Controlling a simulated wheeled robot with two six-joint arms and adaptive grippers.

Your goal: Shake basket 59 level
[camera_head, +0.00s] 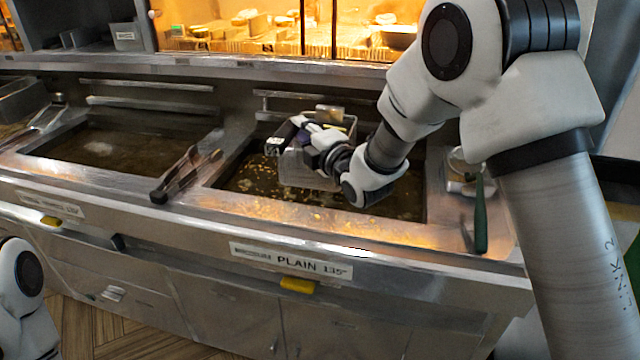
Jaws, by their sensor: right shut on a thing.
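A wire-mesh basket (305,172) hangs at the right fryer vat (230,172), over or partly in its dark, bubbling oil. My right gripper (298,133) reaches in from the right and is shut at the basket's dark handle (285,138). A small pale tag shows at the handle's near end; its number is too small to read. My gripper and wrist hide part of the basket, so I cannot tell whether it is level or what it holds. My left gripper is out of view; only a piece of my left arm shows at the lower left.
The left vat (110,147) holds still, brown oil. Dark-handled tongs (185,175) lie on the divider between the vats. A green-handled tool (480,215) lies on the right ledge. A "PLAIN" label (290,262) marks the front edge. A lit food display (280,30) stands behind.

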